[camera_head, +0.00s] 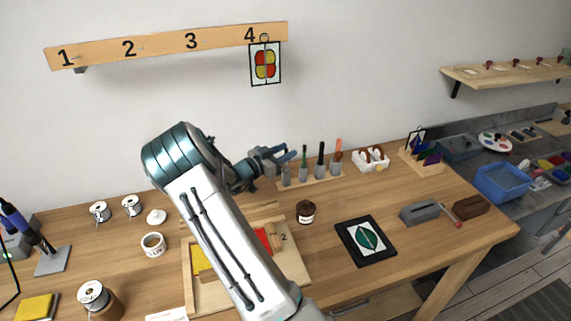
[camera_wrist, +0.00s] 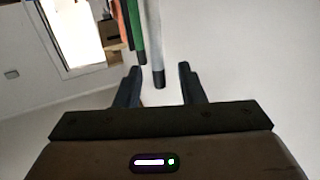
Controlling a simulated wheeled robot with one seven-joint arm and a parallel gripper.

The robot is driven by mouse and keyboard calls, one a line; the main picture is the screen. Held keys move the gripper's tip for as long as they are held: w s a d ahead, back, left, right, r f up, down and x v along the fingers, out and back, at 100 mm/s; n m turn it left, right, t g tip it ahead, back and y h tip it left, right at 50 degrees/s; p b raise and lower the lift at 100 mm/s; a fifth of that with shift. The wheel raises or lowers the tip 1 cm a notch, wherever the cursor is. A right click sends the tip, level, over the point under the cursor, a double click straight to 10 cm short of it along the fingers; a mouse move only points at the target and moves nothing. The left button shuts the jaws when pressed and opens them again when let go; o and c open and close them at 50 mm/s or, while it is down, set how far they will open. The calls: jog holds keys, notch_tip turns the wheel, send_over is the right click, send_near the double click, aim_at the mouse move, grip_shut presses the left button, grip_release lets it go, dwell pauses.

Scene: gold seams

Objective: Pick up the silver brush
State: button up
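The silver brush (camera_wrist: 155,45) shows in the wrist view as a pale grey rod with a darker grey end. That end appears between the two finger tips, with a gap on each side. In the head view its upper part is hidden by my gripper (camera_head: 291,155); a grey holder (camera_head: 286,178) shows just below. My gripper, also in the wrist view (camera_wrist: 158,75), is open and holds nothing. I cannot tell how deep the brush sits between the fingers.
The wooden rack (camera_head: 313,182) also holds a green tool (camera_head: 304,155), a black tool (camera_head: 321,155) and an orange-handled tool (camera_head: 338,150), close beside the brush.

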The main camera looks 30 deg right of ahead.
jog(key=d, duration=0.2)
jog(key=shift+w+d, duration=0.2)
jog(key=shift+d, duration=0.2)
jog(key=shift+a, duration=0.1)
grip_shut()
